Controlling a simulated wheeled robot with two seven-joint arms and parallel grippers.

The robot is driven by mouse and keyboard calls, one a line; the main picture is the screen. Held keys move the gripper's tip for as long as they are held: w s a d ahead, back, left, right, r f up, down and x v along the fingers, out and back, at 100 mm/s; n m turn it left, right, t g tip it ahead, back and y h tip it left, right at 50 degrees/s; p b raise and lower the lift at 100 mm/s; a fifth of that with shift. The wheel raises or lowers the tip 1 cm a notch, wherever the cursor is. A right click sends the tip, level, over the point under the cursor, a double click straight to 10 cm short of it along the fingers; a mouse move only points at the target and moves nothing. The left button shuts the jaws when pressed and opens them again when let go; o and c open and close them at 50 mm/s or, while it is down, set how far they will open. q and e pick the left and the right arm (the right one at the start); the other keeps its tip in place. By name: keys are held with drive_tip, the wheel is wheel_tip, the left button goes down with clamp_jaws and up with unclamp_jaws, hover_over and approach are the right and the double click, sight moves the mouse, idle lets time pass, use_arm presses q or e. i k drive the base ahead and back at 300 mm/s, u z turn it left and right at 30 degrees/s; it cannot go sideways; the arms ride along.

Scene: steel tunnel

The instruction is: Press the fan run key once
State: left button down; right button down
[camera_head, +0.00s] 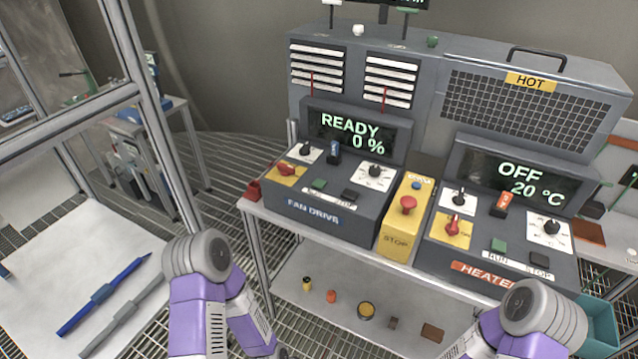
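The fan drive unit (318,221) is a dark grey box on the bench, left of the yellow stop box. Its display (352,135) reads "READY 0 %". A green key (318,184) sits on its sloped panel, and a dark key (350,194) is to its right. A white label strip lies just below them, too small to read. A red selector on a yellow plate (287,171), a blue-topped switch (334,152) and knobs on white plates are around them. Both my arms show as purple and grey links at the bottom edge; neither gripper is visible.
The yellow box with a red stop button (408,204) stands beside the fan unit. The heater unit (497,268), reading "OFF 20 °C", has its own green key (498,245). Small parts lie on the lower shelf (345,285).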

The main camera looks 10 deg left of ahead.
sight(318, 183)
drive_tip(key=z, duration=0.5)
drive_tip(key=k, duration=1.2)
drive_tip(key=u, duration=0.45)
drive_tip(key=i, duration=0.7)
drive_tip(key=u, duration=0.4)
drive_tip(key=i, duration=0.75)
drive_tip(key=z, duration=0.3)
